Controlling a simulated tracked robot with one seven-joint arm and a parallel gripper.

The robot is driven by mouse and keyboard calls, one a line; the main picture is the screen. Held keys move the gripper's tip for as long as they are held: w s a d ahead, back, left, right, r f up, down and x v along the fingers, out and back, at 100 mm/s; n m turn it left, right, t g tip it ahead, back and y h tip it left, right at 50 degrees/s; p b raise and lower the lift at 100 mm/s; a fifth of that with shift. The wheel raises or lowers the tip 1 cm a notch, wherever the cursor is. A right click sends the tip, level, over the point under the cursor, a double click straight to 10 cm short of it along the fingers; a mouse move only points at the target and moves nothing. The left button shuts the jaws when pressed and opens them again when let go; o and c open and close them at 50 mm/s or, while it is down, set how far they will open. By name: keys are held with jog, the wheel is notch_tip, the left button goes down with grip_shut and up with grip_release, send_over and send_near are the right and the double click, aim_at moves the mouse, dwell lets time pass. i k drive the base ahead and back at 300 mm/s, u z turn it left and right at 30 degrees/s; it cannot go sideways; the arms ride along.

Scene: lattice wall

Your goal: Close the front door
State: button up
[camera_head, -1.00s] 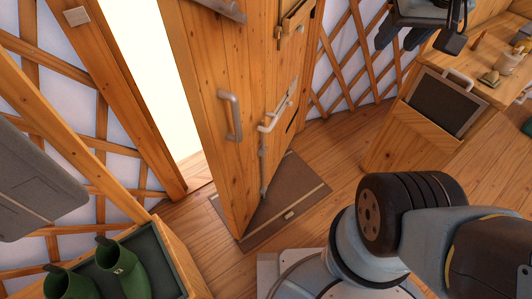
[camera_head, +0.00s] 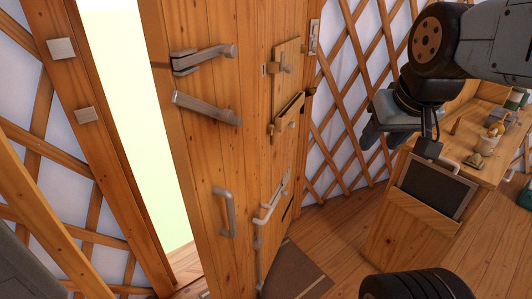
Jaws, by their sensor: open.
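The front door (camera_head: 200,150) is a wooden plank door standing ajar, with a bright opening (camera_head: 120,140) between its free edge and the frame on the left. It carries two metal lever or latch pieces near the top (camera_head: 205,57), a vertical pull handle (camera_head: 224,211) lower down, and more fittings further along its inner face. My gripper (camera_head: 376,140) hangs to the right of the door, apart from it, in front of the lattice wall. Its fingers point down and left, open and empty.
A wooden cabinet (camera_head: 395,225) with a dark panel and small items on top stands at the right. A brown mat (camera_head: 298,275) lies on the floor by the door. Lattice wall (camera_head: 350,100) fills the space behind my gripper. The door frame (camera_head: 118,185) bears two metal plates.

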aim_at(225, 172)
jog(key=z, duration=0.45)
jog(key=k, duration=1.65)
jog(key=u, duration=0.5)
jog(key=i, duration=1)
jog(key=z, duration=0.05)
